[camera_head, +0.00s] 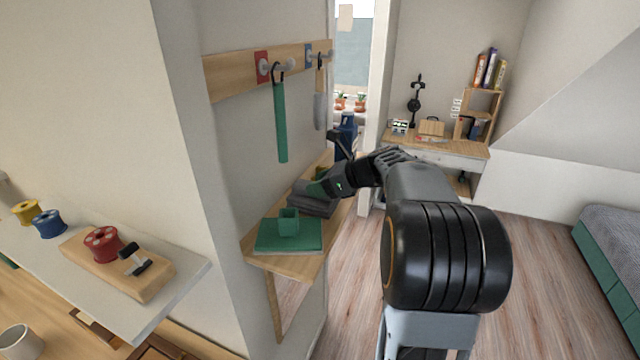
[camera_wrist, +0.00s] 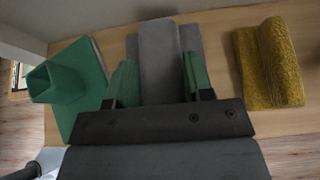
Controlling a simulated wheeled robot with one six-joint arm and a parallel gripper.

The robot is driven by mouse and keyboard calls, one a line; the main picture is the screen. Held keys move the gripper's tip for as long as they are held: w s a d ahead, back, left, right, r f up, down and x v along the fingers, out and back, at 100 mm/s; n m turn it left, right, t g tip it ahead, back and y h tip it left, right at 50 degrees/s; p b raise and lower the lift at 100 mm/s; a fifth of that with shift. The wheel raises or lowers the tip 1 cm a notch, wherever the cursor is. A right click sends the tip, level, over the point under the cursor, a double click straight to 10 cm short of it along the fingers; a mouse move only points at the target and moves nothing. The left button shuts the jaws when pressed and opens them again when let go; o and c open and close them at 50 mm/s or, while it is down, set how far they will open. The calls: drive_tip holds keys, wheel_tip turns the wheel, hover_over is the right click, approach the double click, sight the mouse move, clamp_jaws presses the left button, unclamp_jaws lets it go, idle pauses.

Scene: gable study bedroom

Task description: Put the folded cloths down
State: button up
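A grey folded cloth (camera_wrist: 184,38) with a raised middle ridge lies on the wooden shelf; in the head view its near part shows as a grey slab (camera_head: 312,207). A mustard-yellow folded cloth (camera_wrist: 270,64), also ridged, lies on the shelf to its right in the wrist view; my arm and gripper seem to hide it in the head view. My gripper (camera_wrist: 160,78) is over the grey cloth, with its green-padded fingers apart on either side of the ridge. Gaps show between the fingers and the ridge. In the head view my gripper (camera_head: 318,187) is low at the shelf.
A green board (camera_head: 263,236) with a square green holder (camera_head: 288,221) lies at the shelf's near end. A green strap (camera_head: 281,122) hangs from the wooden peg rail (camera_head: 225,74) above. A dark blue object (camera_head: 347,130) stands beyond my gripper. Floor right of the shelf is clear.

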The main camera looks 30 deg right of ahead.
drive_tip(key=o, duration=0.5)
drive_tip(key=shift+c, duration=0.2)
drive_tip(key=shift+r, duration=0.3)
drive_tip(key=b+v, duration=0.1)
drive_tip(key=v, duration=1.1)
drive_tip(key=shift+f, duration=0.15)
